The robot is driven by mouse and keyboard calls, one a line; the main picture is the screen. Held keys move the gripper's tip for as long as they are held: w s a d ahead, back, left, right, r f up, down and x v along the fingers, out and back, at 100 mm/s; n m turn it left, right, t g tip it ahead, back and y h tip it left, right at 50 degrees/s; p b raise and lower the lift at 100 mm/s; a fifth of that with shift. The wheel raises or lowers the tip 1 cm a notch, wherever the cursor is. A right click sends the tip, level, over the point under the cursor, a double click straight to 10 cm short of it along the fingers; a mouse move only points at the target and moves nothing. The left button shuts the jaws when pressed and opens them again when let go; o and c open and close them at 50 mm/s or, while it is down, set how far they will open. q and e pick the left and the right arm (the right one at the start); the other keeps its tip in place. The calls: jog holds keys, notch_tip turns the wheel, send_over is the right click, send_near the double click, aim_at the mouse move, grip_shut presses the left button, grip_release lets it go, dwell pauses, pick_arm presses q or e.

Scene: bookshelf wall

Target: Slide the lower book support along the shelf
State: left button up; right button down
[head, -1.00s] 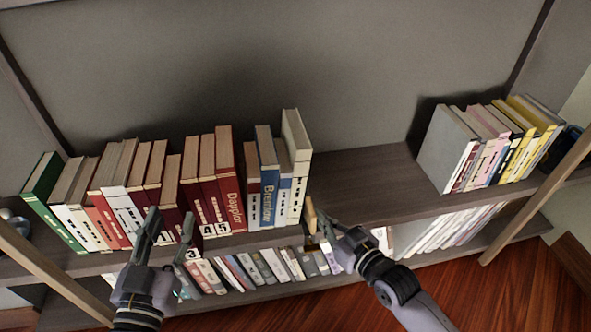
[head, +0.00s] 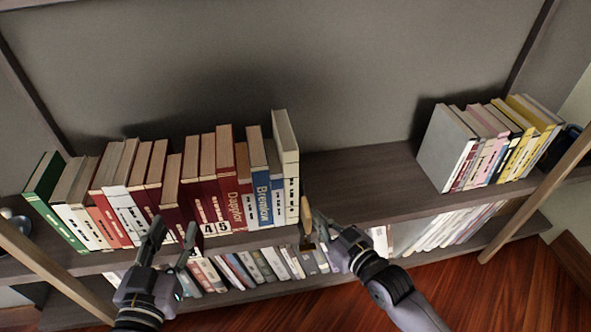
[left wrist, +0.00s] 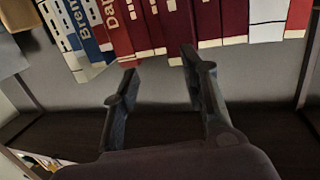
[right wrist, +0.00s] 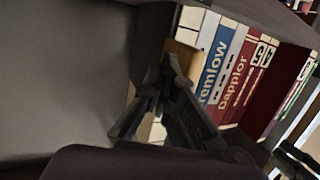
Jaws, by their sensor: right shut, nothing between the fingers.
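A tan wooden book support (head: 307,212) stands on the upper shelf board, at the right end of the left row of books. My right gripper (head: 314,226) is shut and empty, with its fingertips at the support's right side. In the right wrist view the support (right wrist: 181,50) shows just beyond the closed fingers (right wrist: 162,68), against the end of the row; whether they touch is hard to tell. The tall white end book (head: 287,165) stands just left of it. My left gripper (head: 174,234) is open and empty in front of the red books.
The upper shelf (head: 365,180) is bare between the left row and a grey-to-yellow group of books (head: 490,145) at the right. A lower shelf with more books (head: 250,268) runs beneath. Wooden posts (head: 535,200) stand at both sides.

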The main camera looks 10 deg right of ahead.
pick_arm(q)
jog(key=shift+s+a+f+g+y+p, duration=0.1)
jog(key=shift+s+a+f+g+y, duration=0.1)
jog(key=shift+f+g, duration=0.35)
jog(key=shift+s+a+f+g+y+p, duration=0.15)
jog(key=shift+s+f+g, duration=0.1)
jog(key=shift+f, duration=0.45)
jog(key=shift+s+a+f+g+y+p, duration=0.15)
jog(key=shift+f+g, duration=0.25)
jog(key=shift+f, duration=0.25)
pick_arm(e)
jog(key=shift+d, duration=1.8)
